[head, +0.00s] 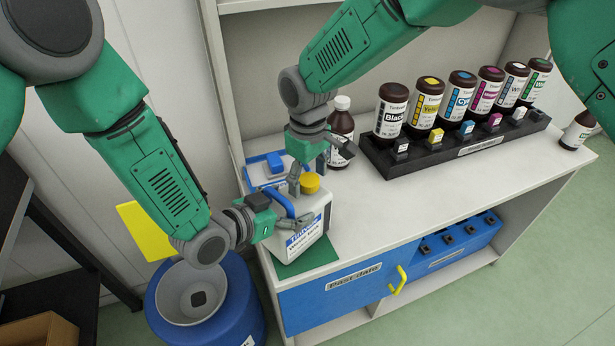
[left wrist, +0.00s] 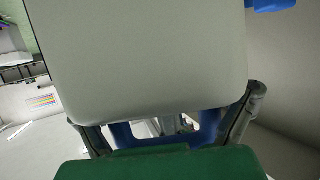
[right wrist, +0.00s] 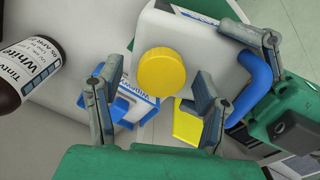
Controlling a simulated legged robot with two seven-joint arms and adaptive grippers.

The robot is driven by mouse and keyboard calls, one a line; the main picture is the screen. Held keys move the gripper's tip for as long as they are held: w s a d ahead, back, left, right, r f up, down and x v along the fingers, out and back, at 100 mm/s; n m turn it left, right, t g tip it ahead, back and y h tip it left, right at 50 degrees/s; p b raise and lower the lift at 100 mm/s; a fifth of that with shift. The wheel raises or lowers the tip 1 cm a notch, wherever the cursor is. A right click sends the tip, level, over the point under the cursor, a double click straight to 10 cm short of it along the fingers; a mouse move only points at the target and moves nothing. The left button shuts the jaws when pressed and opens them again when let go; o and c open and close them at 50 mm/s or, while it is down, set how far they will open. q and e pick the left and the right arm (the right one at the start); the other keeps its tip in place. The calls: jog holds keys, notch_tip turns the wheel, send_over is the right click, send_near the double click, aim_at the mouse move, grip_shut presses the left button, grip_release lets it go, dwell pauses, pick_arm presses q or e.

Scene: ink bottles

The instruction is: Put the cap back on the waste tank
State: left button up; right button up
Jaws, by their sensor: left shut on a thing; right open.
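The white waste tank (head: 316,218) with a blue handle (head: 278,199) stands on a green mat at the bench's left end. My left gripper (head: 287,213) is shut on this handle; in the left wrist view the tank wall (left wrist: 140,60) fills the picture above the handle (left wrist: 200,128). The yellow cap (head: 310,183) is at the tank's top; the right wrist view shows the cap (right wrist: 161,69) upright and face-on, hiding whatever is beneath. I cannot tell whether it is seated. My right gripper (right wrist: 155,105) is open just above, its fingers either side of the cap's near edge.
A blue-and-white box (head: 262,171) stands just behind the tank. A brown bottle (head: 341,132) is close to my right gripper. A black rack (head: 455,148) of ink bottles stands right. A blue bin (head: 239,295) is on the floor. The front bench top is clear.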

pick_arm(q)
jog(key=shift+w+r, duration=0.1)
pick_arm(e)
notch_tip(320, 180, up, 4)
jog(key=shift+r, duration=0.15)
jog(key=shift+c, duration=0.5)
notch_tip(320, 180, up, 3)
jog(key=n, duration=0.3)
pick_arm(q)
jog(key=shift+d, duration=0.1)
pick_arm(e)
jog(key=shift+r+n, duration=0.2)
jog(key=shift+n, duration=0.1)
jog(key=shift+d, duration=0.1)
jog(key=shift+f, duration=0.15)
jog(key=shift+f, duration=3.9)
